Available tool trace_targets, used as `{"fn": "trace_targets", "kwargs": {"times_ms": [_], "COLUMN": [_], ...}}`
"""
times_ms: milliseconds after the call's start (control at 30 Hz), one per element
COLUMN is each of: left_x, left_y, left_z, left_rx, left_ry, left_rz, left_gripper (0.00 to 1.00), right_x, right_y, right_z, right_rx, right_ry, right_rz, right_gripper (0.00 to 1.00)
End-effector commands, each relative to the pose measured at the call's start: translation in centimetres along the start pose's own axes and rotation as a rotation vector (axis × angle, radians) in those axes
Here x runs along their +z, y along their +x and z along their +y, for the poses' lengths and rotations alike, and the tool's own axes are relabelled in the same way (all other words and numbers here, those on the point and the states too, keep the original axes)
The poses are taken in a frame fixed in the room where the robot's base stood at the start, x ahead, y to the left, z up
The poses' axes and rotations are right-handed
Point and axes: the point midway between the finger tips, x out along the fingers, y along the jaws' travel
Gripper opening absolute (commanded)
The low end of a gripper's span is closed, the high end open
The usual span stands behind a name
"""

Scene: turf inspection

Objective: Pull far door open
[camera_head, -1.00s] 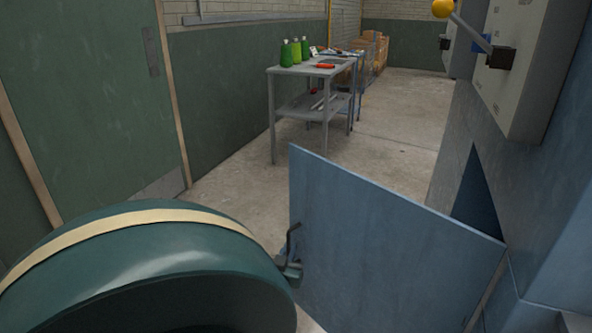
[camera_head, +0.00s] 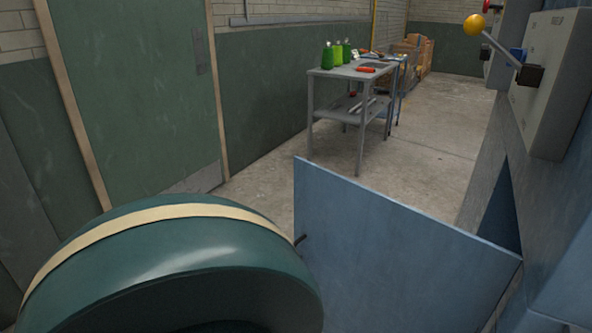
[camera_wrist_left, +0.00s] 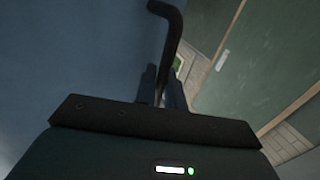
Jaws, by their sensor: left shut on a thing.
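The blue door (camera_head: 400,250) stands open at an angle from the blue cabinet on the right in the head view. Its dark handle (camera_head: 301,239) barely shows at the door's left edge, beside my big green arm link. In the left wrist view the bent black handle (camera_wrist_left: 174,30) rises from between the fingers of my left gripper (camera_wrist_left: 161,85), which is shut on it. The door's blue face (camera_wrist_left: 75,50) fills the left of that view. In the head view my left gripper is hidden behind my arm. My right gripper is not in view.
A grey table (camera_head: 350,72) with green bottles (camera_head: 337,54) stands beyond the door, with cardboard boxes (camera_head: 413,50) farther back. A lever with a yellow knob (camera_head: 474,24) juts from the right. A green wall door (camera_head: 130,100) is at left. The concrete floor (camera_head: 430,130) between is clear.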

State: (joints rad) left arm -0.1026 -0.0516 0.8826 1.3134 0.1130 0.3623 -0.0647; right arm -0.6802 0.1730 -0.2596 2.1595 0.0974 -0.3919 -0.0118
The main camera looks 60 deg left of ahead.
Motion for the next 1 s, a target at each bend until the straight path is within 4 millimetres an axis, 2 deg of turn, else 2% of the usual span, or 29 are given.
{"fn": "trace_targets", "kwargs": {"times_ms": [267, 300, 433, 1000], "left_x": [-0.05, -0.05, -0.04, -0.02], "left_y": [0.02, 0.02, 0.02, 0.02], "left_z": [-0.02, -0.02, -0.02, 0.29], "left_rx": [-0.001, -0.001, 0.000, 0.003], "left_ry": [0.000, 0.000, 0.000, 0.000], "left_rz": [0.002, 0.002, 0.001, 0.000], "left_gripper": [0.00, 0.14, 0.24, 0.25], "right_x": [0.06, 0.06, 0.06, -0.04], "right_y": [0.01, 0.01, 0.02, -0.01], "right_z": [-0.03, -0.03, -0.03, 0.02], "right_rx": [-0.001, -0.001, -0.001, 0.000], "right_ry": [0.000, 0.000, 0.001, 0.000], "right_rz": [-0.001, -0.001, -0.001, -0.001], "right_gripper": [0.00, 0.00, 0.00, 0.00]}}
